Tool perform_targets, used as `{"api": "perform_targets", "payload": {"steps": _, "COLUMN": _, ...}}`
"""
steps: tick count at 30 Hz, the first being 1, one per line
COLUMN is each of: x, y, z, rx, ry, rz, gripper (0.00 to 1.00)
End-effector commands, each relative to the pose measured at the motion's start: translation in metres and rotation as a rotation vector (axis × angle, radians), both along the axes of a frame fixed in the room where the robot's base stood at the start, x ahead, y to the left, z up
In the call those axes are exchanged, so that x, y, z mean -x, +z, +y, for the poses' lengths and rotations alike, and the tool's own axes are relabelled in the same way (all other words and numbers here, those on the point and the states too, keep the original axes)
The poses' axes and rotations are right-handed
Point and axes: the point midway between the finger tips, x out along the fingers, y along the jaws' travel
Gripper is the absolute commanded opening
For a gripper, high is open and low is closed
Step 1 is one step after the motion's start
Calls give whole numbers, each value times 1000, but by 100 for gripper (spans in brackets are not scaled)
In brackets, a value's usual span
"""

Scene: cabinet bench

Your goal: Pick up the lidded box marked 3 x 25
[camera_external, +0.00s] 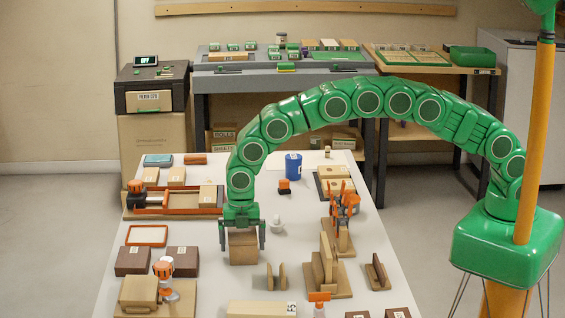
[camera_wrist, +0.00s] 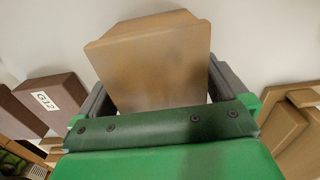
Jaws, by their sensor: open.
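A plain tan box (camera_external: 243,249) stands on the light table below the arm, and it also fills the upper middle of the wrist view (camera_wrist: 152,62). No 3 x 25 marking is readable on it, so I cannot tell whether it is the named lidded box. My gripper (camera_external: 242,233) points down with its fingers apart, one on each side of the tan box's top. In the wrist view the grey fingers flank its near end. Contact between fingers and box cannot be made out.
Dark brown boxes (camera_external: 133,261) lie to the left; one in the wrist view reads G12 (camera_wrist: 47,101). A small pale pestle-like item (camera_external: 277,226) stands close right. Wooden stands (camera_external: 325,272) are further right. A blue cylinder (camera_external: 293,165) stands behind.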

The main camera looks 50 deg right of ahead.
Motion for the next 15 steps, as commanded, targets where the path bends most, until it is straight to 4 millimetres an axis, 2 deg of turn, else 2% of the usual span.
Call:
{"api": "perform_targets", "payload": {"steps": 1, "x": 0, "y": 0, "z": 0, "rx": 0, "ry": 0, "rz": 0, "gripper": 95}}
{"api": "perform_targets", "payload": {"steps": 2, "x": 0, "y": 0, "z": 0, "rx": 0, "ry": 0, "rz": 0, "gripper": 91}}
{"api": "perform_targets", "payload": {"steps": 12, "x": 0, "y": 0, "z": 0, "rx": 1, "ry": 0, "rz": 1, "gripper": 39}}
{"api": "perform_targets", "payload": {"steps": 15, "x": 0, "y": 0, "z": 0, "rx": 0, "ry": 0, "rz": 0, "gripper": 38}}
